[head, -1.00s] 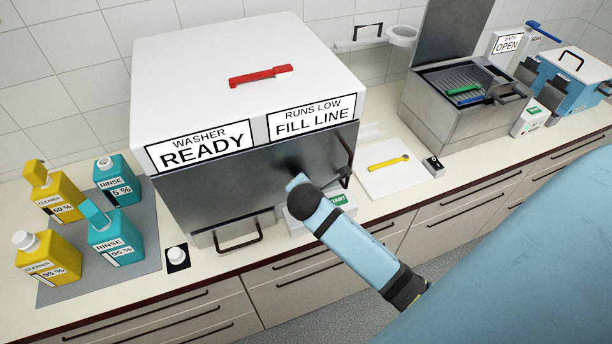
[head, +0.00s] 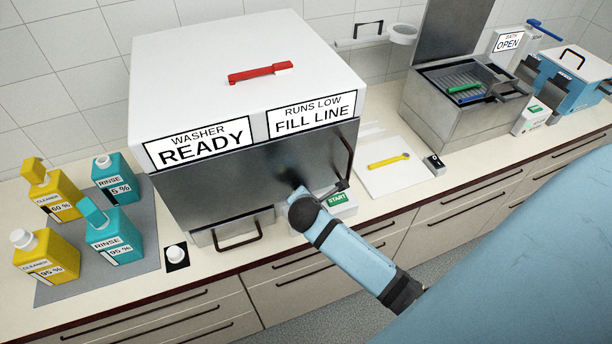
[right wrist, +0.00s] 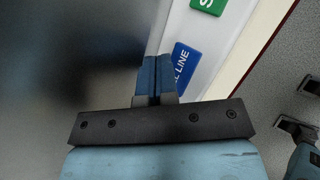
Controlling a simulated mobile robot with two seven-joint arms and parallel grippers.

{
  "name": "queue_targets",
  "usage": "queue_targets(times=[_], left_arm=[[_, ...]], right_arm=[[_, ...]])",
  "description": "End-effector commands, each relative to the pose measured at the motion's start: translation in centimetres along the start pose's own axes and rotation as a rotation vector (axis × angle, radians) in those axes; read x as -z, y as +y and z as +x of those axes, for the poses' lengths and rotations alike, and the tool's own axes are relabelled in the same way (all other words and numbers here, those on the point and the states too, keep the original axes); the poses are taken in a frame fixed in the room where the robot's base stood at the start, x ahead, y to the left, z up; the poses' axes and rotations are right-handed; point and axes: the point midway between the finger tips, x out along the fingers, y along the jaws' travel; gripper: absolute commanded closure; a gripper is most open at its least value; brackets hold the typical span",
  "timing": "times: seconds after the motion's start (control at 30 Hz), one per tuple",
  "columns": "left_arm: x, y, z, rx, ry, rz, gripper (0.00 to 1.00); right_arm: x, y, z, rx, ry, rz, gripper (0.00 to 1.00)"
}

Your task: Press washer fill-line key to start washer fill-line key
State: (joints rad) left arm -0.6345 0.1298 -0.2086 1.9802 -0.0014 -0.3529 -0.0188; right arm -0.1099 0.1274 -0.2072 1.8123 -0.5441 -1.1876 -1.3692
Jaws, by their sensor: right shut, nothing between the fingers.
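The washer (head: 255,170) is a white-topped steel box with signs reading READY and RUNS LOW FILL LINE. A white key panel (head: 349,208) stands at its lower right front, with a green START key (head: 337,199). In the right wrist view, a blue key (right wrist: 184,64) with partly visible lettering, "LINE", sits on the panel below the green key (right wrist: 208,5). My right gripper (right wrist: 158,60) is shut and empty, its fingertips just left of the blue key in that view. Contact cannot be told. In the head view my right wrist hides the blue key. My left gripper is not in view.
Yellow cleaner (head: 48,258) and teal rinse bottles (head: 115,235) stand on a grey mat at the left. A white knob (head: 176,254) sits in front of the washer. A yellow spoon-like tool (head: 389,161) lies on a white board. A steel bath (head: 450,125) stands at the right.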

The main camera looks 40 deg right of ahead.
Motion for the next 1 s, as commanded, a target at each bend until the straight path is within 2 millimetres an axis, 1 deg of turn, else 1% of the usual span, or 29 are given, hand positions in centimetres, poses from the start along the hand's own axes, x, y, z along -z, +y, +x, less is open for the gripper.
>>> queue_targets(times=[0.43, 1.0], left_arm=[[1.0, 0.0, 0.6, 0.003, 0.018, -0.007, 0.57], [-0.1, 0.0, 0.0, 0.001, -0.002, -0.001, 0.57]], right_arm=[[0.0, 0.0, 0.0, 0.0, 0.0, 0.0, 1.0], [0.0, 0.0, 0.0, 0.0, 0.0, 0.0, 1.0]])
